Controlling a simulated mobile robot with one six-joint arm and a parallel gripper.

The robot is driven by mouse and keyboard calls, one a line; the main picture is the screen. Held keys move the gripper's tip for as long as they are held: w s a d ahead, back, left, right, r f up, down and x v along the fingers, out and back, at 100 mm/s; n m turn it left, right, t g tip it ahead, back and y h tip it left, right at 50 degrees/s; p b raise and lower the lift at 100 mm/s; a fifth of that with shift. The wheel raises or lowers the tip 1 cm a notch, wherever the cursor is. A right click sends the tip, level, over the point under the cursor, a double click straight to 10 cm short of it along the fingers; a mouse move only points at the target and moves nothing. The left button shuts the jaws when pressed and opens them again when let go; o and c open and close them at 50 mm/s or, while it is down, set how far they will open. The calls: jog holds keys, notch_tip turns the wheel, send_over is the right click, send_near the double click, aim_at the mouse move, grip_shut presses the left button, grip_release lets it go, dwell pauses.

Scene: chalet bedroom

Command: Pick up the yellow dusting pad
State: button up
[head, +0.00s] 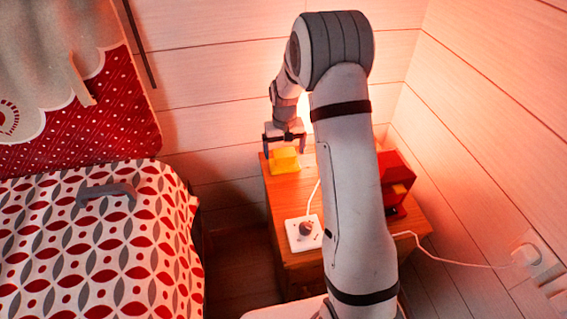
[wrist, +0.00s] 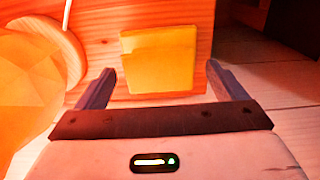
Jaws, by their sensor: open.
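The yellow dusting pad (head: 284,160) lies on the wooden nightstand (head: 283,190), near its far left corner, in the head view. It also shows in the wrist view (wrist: 160,62), as a yellow block on the wood. My gripper (head: 284,147) is directly above the pad in the head view, pointing down. In the wrist view my gripper (wrist: 161,82) has its two fingers spread wide, one on each side of the pad's near part. Nothing is held. I cannot tell whether a finger touches the pad.
A red box (head: 396,180) is right of my arm. The bed with a patterned cover (head: 95,240) is at left, a grey handle-like object (head: 106,192) on it. Walls close behind.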

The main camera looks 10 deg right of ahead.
aim_at(285, 152)
notch_tip(285, 152, down, 3)
jog(key=shift+s+f, duration=0.1)
jog(key=c, duration=1.2)
jog(key=shift+o, duration=0.2)
jog(key=shift+r, duration=0.2)
notch_tip(285, 152, up, 10)
jog(key=shift+f+p, duration=0.1)
jog(key=shift+p, duration=0.8)
